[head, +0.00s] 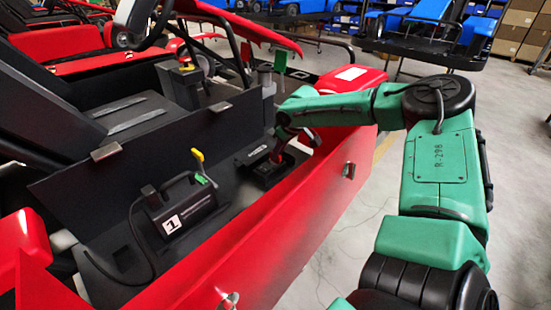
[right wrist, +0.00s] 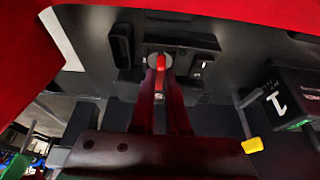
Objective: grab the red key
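The red key (right wrist: 160,63) sits upright in a round pale switch on a dark panel in the right wrist view. My right gripper (right wrist: 161,76) is at the key, with one dark finger on each side of it and only a narrow gap between them. I cannot tell whether the fingers touch the key. In the head view my right gripper (head: 277,158) reaches down to a small black box (head: 262,171) on the kart's dark floor; the key itself is hard to make out there. My left gripper is not in view.
A black box marked 1 (head: 182,208) with a handle and a yellow-and-green part stands left of my right gripper. The kart's red side panel (head: 275,235) runs close along the right. A black upright plate (head: 135,150) stands behind. Grey floor is open at right.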

